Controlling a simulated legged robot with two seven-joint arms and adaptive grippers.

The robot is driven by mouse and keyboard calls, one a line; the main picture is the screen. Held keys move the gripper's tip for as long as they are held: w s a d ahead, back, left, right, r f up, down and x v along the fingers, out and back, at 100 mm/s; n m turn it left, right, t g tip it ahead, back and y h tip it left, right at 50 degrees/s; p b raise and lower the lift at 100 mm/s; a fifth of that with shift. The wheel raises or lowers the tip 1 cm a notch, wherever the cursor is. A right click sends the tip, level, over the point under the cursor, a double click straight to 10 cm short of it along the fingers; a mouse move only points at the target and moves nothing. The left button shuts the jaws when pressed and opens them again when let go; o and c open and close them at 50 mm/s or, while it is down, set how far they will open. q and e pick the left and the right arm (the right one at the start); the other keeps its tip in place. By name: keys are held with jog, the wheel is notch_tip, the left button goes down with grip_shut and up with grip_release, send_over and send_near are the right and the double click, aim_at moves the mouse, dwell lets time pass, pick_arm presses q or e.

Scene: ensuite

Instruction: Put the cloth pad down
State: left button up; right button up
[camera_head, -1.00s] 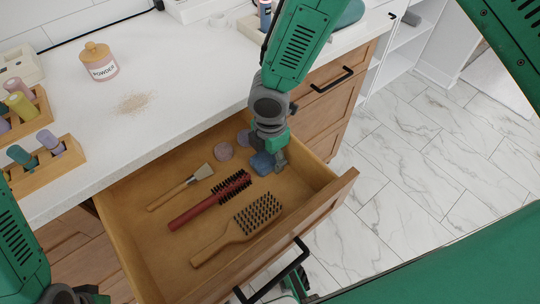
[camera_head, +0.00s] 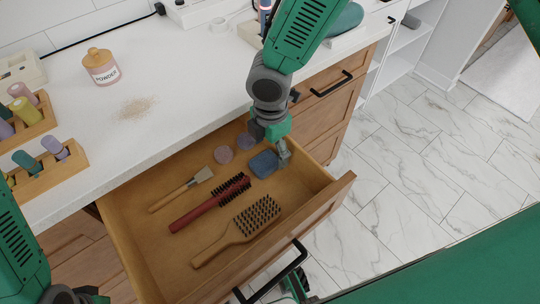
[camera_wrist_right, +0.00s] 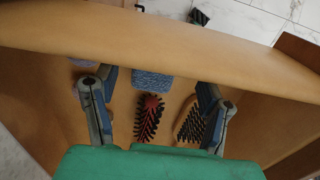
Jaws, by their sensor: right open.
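The blue cloth pad (camera_head: 264,164) lies on the floor of the open drawer, near its right end. My right gripper (camera_head: 281,150) is open just above and beside the pad in the head view. In the right wrist view the two fingers of my right gripper (camera_wrist_right: 155,95) are spread wide, with nothing held between them. The pad (camera_wrist_right: 152,80) shows beyond and between them, partly cut off by the drawer wall. My left arm is at the lower left; only a part of its hand (camera_head: 85,295) shows, and its fingers are not visible.
A powder jar (camera_head: 101,67) and spilled powder (camera_head: 137,106) are on the white counter.

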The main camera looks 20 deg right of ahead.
aim_at(270, 158)
notch_tip(270, 158, up, 7)
jog(key=p, duration=0.1)
dwell(0.6)
